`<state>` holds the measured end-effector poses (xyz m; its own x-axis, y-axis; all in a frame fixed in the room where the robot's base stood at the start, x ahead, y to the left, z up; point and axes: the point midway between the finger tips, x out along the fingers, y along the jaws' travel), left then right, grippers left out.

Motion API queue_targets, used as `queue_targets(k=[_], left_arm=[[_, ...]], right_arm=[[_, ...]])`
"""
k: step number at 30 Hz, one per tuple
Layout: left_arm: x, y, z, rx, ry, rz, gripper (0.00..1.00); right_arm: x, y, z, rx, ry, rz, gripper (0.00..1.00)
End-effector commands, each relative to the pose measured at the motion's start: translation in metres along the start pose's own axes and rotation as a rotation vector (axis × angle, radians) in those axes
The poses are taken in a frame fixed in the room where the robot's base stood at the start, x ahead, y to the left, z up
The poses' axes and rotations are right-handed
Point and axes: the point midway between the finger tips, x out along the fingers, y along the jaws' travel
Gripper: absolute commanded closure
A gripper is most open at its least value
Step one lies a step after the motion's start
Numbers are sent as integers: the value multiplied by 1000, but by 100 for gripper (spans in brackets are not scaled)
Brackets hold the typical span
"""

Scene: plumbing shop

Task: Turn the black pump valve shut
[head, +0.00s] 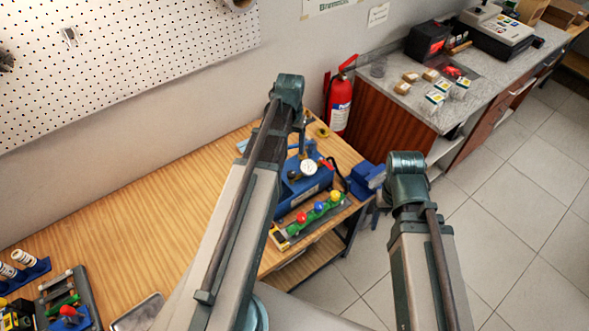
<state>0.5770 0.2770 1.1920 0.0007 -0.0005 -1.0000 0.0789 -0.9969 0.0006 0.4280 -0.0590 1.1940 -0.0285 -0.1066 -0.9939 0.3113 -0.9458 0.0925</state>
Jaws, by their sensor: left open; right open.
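A blue test pump (306,188) stands on the wooden bench, with a white round gauge (308,167) on top. A small dark knob (293,175), which looks like the black pump valve, sits left of the gauge; its setting is too small to tell. A red part (328,163) shows at the pump's right end. My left arm reaches over the bench, and my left gripper (303,152) points down just behind the gauge, small and partly hidden. It is open and looks empty. My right arm is raised right of the bench; its gripper is hidden.
A rack with red, blue and yellow knobs (318,211) sits in front of the pump. A blue vise (368,179) is at the bench's right edge. A red extinguisher (339,102) stands behind.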

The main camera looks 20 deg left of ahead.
Motion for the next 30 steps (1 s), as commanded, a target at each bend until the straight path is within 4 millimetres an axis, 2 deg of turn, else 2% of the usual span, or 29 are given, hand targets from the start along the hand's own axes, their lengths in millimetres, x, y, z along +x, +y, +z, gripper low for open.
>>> queue_targets(k=[8, 30], left_arm=[[29, 0, 0, 1, 0, 0, 31], [129, 0, 0, 1, 0, 0, 31]], right_arm=[[29, -2, -2, -7, 1, 1, 31], [128, -11, -9, -11, 4, 3, 31]])
